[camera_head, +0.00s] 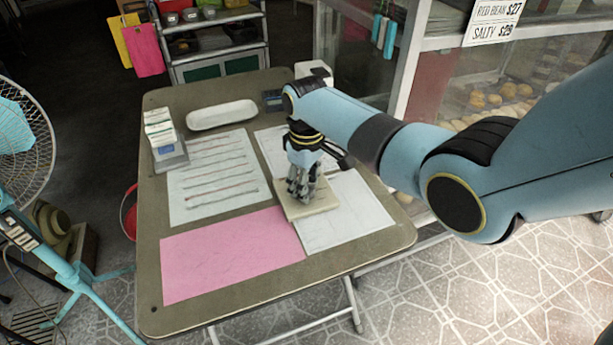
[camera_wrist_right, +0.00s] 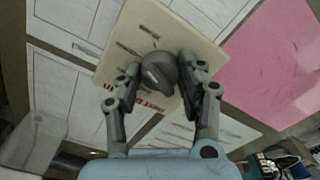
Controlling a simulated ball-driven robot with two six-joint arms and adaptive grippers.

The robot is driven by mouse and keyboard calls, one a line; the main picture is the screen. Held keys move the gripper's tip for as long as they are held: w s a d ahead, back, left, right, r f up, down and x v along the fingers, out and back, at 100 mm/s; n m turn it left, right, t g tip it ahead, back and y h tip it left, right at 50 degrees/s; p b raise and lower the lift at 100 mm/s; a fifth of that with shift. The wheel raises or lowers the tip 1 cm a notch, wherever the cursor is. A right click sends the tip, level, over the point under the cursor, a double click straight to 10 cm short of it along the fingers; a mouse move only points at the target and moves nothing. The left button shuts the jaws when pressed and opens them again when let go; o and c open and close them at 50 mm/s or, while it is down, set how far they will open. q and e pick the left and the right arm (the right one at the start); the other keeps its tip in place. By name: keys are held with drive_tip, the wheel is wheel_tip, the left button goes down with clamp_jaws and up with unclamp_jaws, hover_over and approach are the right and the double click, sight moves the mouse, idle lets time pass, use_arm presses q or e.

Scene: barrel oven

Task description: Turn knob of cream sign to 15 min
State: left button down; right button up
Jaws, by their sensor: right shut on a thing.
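The cream sign (camera_head: 322,204) lies flat on the folding table, on top of white paper sheets. In the right wrist view the cream sign (camera_wrist_right: 190,38) shows tilted, with a grey round knob (camera_wrist_right: 158,70) at its middle and small printed marks around it. The marks are too blurred to read the knob's setting. My right gripper (camera_head: 303,190) points down over the sign and hides the knob in the head view. Its fingers, also in the right wrist view (camera_wrist_right: 159,80), sit on both sides of the knob, shut on it. My left gripper is out of view.
A pink sheet (camera_head: 232,252) and printed paper (camera_head: 218,178) lie beside the sign on the table (camera_head: 163,318). A white tray (camera_head: 222,114) and a small boxed stack (camera_head: 163,138) stand farther back. A fan (camera_head: 22,135) is at left, a glass display case (camera_head: 500,85) at right.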

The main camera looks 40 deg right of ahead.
drive_tip(key=shift+n+p, duration=0.9)
drive_tip(key=shift+n, duration=1.1)
drive_tip(key=o, duration=1.2)
drive_tip(key=shift+c, duration=0.2)
drive_tip(key=shift+r, duration=0.15)
wheel_tip(320, 180, up, 12)
